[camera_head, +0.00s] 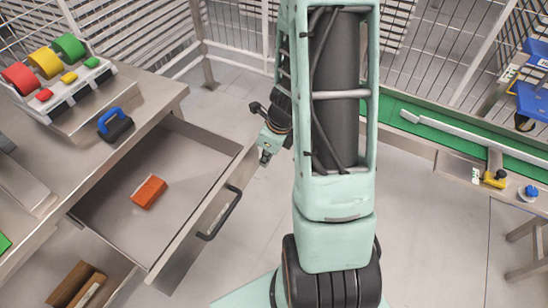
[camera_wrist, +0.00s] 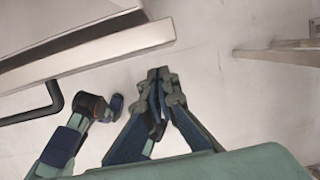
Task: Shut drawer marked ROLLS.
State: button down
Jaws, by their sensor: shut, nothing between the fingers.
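A grey metal drawer (camera_head: 172,248) stands pulled out of the bench at the left of the head view. An orange-red block lies inside it. Its dark bar handle (camera_head: 220,212) is on the front face, and the handle also shows at the left of the wrist view (camera_wrist: 50,105). No ROLLS marking can be read, so I cannot tell which drawer bears it. My gripper (camera_head: 265,157) is shut and empty, just outside the drawer's right front corner. In the wrist view my shut fingers (camera_wrist: 160,78) are near the drawer edge, apart from the handle.
The orange-red block (camera_head: 149,192) lies loose. Below, an open compartment holds brown boxes (camera_head: 78,285). The bench top carries a blue-handled tool (camera_head: 115,124) and coloured rolls (camera_head: 46,62). A green conveyor (camera_head: 450,140) runs at right. Floor before the drawer is clear beside my arm.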

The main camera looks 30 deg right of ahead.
jog(key=shift+w+a, duration=0.55)
jog(key=shift+w, duration=0.2)
